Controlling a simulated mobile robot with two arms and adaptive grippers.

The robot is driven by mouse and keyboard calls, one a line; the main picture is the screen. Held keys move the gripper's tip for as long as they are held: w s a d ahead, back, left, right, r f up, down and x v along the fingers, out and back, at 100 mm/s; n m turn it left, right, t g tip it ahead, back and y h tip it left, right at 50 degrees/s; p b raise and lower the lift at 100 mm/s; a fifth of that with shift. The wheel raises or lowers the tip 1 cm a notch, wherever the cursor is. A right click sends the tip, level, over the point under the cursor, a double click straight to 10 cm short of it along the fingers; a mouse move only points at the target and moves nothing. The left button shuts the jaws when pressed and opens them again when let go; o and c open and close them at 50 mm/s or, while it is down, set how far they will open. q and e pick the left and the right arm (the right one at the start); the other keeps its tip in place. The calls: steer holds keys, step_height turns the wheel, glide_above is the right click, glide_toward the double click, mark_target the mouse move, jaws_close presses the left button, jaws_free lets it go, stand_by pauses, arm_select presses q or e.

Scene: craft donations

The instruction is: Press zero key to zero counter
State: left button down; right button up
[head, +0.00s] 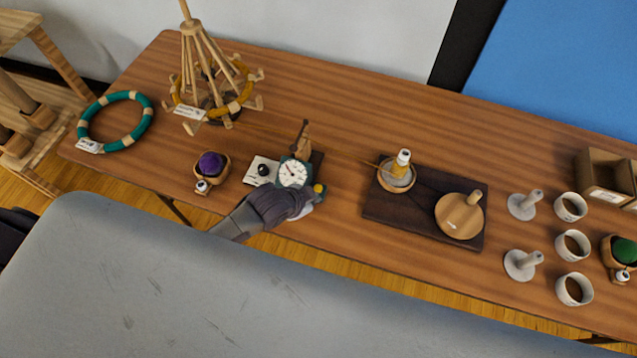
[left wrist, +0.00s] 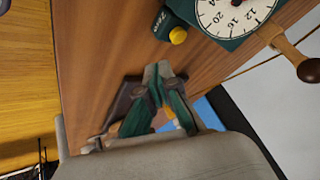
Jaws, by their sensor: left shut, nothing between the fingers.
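The counter (head: 293,174) is a dark green device with a white round dial and a wooden crank, standing near the table's front edge. Its yellow zero key (head: 319,188) sticks out at the lower right of the body. In the left wrist view the key (left wrist: 178,35) sits beside a "Zero" label on the counter (left wrist: 228,37). My left gripper (head: 300,200) is in front of the counter and hides part of its lower side. Its fingers (left wrist: 158,72) are shut and empty, apart from the key in the left wrist view. My right gripper is not in view.
A bowl with a purple ball (head: 212,164) stands left of the counter, and a white card (head: 258,178) lies beside it. A wooden yarn swift (head: 210,80) stands behind. A dark board (head: 375,213) with spindles lies to the right. Bare table lies between counter and board.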

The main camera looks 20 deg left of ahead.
arm_select(q)
steer(key=w+r+m+t+h+p, duration=0.1)
steer(key=w+r+m, duration=0.3)
steer(key=w+r, duration=0.1)
steer(key=shift+w+a+r+p, duration=0.2)
steer(key=shift+w+a+p, duration=0.2)
steer(key=shift+w, duration=0.45)
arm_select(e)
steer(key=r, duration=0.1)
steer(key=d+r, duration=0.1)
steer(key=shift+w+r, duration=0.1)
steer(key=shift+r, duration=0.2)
arm_select(q)
steer(key=shift+f, duration=0.1)
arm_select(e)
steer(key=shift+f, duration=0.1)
arm_select(q)
steer(key=b, duration=0.8)
glide_above(317, 189)
step_height(317, 189, down, 8)
steer(key=shift+r, duration=0.25)
steer(key=shift+f, duration=0.6)
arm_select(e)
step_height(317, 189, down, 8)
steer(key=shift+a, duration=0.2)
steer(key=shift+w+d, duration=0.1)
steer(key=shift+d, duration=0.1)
arm_select(q)
steer(key=shift+f, duration=0.1)
